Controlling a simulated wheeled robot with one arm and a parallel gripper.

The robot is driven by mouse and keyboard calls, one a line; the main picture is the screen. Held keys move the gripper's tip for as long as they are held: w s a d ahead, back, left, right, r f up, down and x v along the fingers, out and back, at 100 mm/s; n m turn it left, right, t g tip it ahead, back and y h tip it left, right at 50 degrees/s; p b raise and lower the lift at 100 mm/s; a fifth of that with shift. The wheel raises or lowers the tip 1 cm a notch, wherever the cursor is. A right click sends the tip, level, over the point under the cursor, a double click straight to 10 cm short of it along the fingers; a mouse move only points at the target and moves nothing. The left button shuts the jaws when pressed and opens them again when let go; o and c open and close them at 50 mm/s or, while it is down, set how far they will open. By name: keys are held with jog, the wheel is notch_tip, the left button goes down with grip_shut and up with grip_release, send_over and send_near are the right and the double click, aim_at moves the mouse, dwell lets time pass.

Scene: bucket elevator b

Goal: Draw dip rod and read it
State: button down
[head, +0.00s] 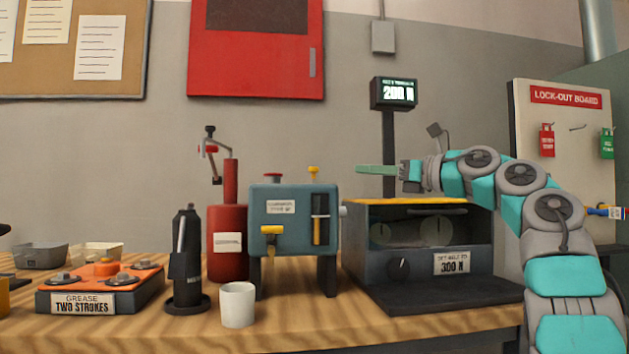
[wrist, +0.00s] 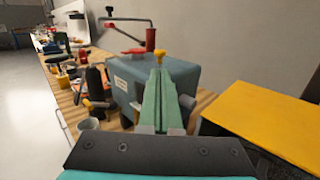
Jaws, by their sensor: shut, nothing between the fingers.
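The blue-grey gearbox (head: 265,216) stands on legs on the bench, with a label, a yellow tap (head: 270,236) and a dark sight gauge (head: 320,218) on its front. A yellow-topped dip rod (head: 313,173) stands upright in its top, at the right; only its head and short neck show. The yellow head also shows in the wrist view (wrist: 160,55), just beyond the fingertips. My gripper (head: 358,168) points left, level with the rod head and apart from it, to its right. Its green fingers (wrist: 157,78) are shut together and empty.
A display (head: 394,93) on a post rises behind.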

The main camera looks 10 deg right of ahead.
aim_at(314, 173)
jog(key=shift+w+a+f+n+g+h, duration=0.15)
jog(key=shift+f+n+g+h, duration=0.15)
jog(key=shift+f, duration=0.5)
jog(key=p+x, duration=0.1)
jog(key=x, duration=0.3)
jog(key=p+x, duration=0.2)
jog(key=x, duration=0.2)
jog(key=shift+w+a+r, duration=0.2)
jog(key=shift+w+a, duration=0.05)
jog(key=shift+w, duration=0.05)
jog(key=shift+w+a+f+p, duration=0.1)
jog(key=shift+w+a+p, duration=0.2)
jog(key=shift+w+a, duration=0.1)
